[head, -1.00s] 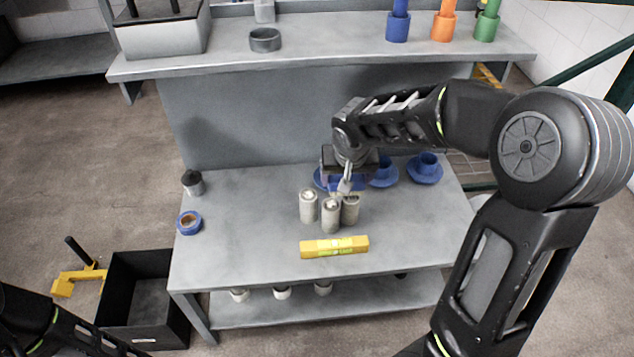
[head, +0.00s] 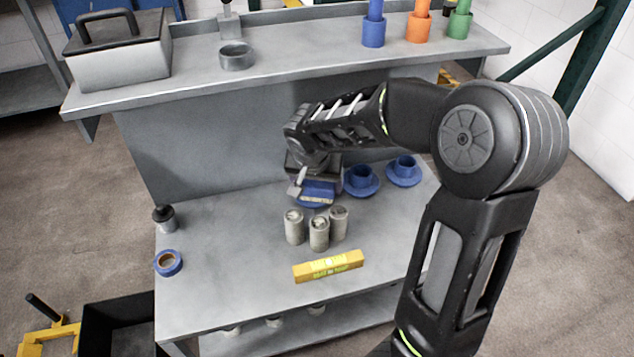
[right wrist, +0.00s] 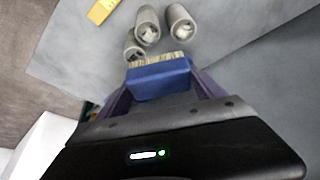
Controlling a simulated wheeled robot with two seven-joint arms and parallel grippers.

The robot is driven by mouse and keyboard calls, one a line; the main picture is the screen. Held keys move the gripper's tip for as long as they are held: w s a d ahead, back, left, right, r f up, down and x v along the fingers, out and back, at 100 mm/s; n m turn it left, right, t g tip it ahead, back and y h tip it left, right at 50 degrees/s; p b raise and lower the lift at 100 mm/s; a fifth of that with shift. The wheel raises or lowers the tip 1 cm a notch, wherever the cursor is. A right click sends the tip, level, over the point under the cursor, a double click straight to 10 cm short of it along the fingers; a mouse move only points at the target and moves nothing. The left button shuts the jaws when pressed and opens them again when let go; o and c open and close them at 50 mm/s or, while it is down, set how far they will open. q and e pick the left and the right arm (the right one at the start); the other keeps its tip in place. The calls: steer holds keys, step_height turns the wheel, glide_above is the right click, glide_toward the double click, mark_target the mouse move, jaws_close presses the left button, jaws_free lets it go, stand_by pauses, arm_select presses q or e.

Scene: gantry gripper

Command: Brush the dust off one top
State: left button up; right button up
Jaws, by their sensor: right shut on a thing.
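Three grey cylinders stand close together on the lower table: left (head: 294,228), front (head: 319,235) and right (head: 339,222). Their pale, rough-looking tops are too small to judge for dust. They also show in the right wrist view beyond the brush, the nearest cylinder (right wrist: 134,48) partly hidden by it. My right gripper (head: 316,182) is shut on a blue brush (head: 318,191), behind the cylinders and apart from them in the head view. In the right wrist view the brush (right wrist: 160,80) sits between the fingers, its pale bristles towards the cylinders. My left gripper is out of view.
A yellow bar (head: 328,266) lies in front of the cylinders. A dark-capped jar (head: 164,219) and blue tape roll (head: 168,263) sit at the left edge. A raised shelf (head: 300,60) runs behind.

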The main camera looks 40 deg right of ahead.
mark_target(317, 195)
step_height(317, 195, down, 4)
steer(key=b, duration=0.2)
steer(key=shift+b, duration=0.3)
steer(key=shift+f+b, duration=0.5)
steer(key=shift+f, duration=0.4)
steer(key=shift+f+b, duration=1.05)
steer(key=shift+b, duration=0.1)
steer(key=shift+s, duration=0.1)
steer(key=shift+s+a+r+b, duration=0.1)
steer(key=shift+s+a+b, duration=0.2)
steer(key=shift+s, duration=0.4)
steer(key=shift+s+a+b, duration=0.2)
steer(key=shift+s+b, duration=0.2)
steer(key=shift+s, duration=0.25)
steer(key=shift+s+a, duration=0.15)
steer(key=shift+s, duration=0.3)
